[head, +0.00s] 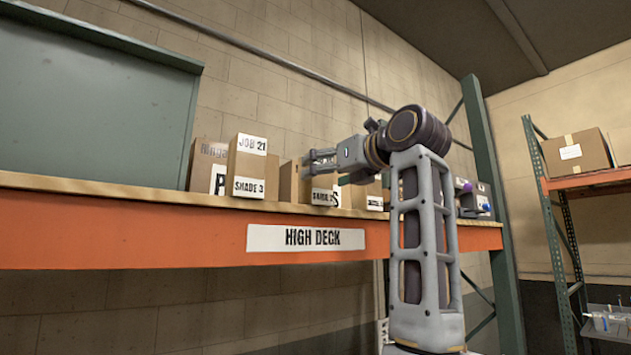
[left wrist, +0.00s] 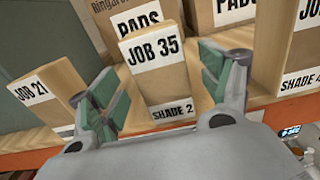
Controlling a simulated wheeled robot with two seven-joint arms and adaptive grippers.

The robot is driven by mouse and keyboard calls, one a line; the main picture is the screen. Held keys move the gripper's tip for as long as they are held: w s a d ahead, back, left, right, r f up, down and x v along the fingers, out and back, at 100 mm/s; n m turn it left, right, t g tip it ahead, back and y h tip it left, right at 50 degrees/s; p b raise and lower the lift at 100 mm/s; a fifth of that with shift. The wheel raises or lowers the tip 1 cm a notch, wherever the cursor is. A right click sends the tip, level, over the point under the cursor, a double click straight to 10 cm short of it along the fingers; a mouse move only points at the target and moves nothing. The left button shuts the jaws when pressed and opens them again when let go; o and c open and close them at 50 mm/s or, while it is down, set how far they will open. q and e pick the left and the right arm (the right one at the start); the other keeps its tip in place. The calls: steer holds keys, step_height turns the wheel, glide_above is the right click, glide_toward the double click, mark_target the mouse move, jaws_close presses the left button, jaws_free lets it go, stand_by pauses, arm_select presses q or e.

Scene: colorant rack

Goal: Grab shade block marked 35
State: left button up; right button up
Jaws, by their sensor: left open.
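The block marked JOB 35 (left wrist: 158,82) is a tan carton with a white JOB 35 label near its top and a SHADE 2 label low on its front. It stands upright on the shelf. In the left wrist view it sits between the spread green-padded fingers of my left gripper (left wrist: 160,72), which is open. No contact is clear. In the head view my left gripper (head: 312,160) is at the upper part of a carton (head: 322,196), likely the same block, and covers its upper label. My right gripper is not in view.
The JOB 21 block (left wrist: 35,92), marked SHADE 3 in the head view (head: 247,168), stands to the left. A SHADE 4 block (left wrist: 296,50) stands to the right. PADS cartons (left wrist: 138,18) are behind. The orange shelf beam bears a HIGH DECK sign (head: 306,238).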

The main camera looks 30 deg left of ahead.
arm_select(q)
steer(key=shift+p+x, duration=0.95)
steer(key=shift+x, duration=1.4)
steer(key=shift+f, duration=0.1)
steer(key=c, duration=1.3)
steer(key=shift+o, duration=0.2)
steer(key=shift+r, duration=5)
